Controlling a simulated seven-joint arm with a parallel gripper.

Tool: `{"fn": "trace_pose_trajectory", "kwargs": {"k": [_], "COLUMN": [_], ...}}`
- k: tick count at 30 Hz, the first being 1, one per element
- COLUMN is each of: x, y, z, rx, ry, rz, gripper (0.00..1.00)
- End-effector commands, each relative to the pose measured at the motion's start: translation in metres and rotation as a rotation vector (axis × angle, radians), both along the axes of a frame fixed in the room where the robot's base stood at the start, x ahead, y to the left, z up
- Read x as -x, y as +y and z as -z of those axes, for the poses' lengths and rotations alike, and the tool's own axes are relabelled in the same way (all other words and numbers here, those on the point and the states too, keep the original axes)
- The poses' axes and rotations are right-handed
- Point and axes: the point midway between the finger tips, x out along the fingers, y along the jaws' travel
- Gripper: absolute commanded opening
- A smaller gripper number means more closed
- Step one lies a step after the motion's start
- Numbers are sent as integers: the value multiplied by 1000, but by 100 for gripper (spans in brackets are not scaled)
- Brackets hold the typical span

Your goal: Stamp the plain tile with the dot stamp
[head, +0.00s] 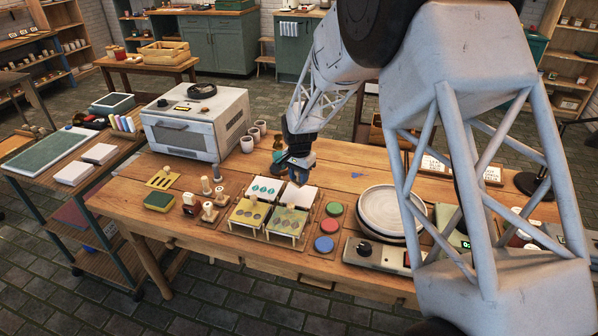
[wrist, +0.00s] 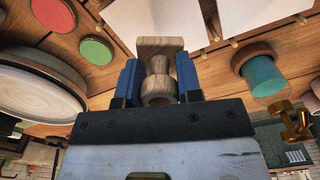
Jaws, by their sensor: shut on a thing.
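My gripper (head: 299,170) is above the back right tile on the workbench. In the wrist view its blue fingers (wrist: 159,80) are shut on a wooden stamp (wrist: 158,88), held by its narrow neck. The stamp's printing face is hidden, so I cannot tell its pattern. The plain white tile (head: 306,198) lies under and beside the gripper, partly covered by it; whether the stamp touches it is unclear. A white tile with teal oval marks (head: 264,189) lies left of it. Two patterned olive tiles (head: 250,212) (head: 288,221) lie in front.
Round pads lie right of the tiles: green (head: 334,209), red (head: 330,225) and another in front. Several stamps (head: 209,212) stand at left. A plate on a wheel (head: 381,212) is at right. A kiln-like box (head: 197,122) and cups (head: 247,144) stand behind.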

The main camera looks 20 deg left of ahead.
Motion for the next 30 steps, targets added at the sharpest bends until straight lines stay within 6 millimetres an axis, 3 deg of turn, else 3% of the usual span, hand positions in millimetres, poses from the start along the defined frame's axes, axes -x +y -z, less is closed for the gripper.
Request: {"fn": "trace_pose_trajectory", "kwargs": {"k": [12,30], "x": [0,0], "y": [0,0], "z": [29,34], "rx": [0,0], "ry": [0,0], "rz": [0,0], "gripper": [18,18]}}
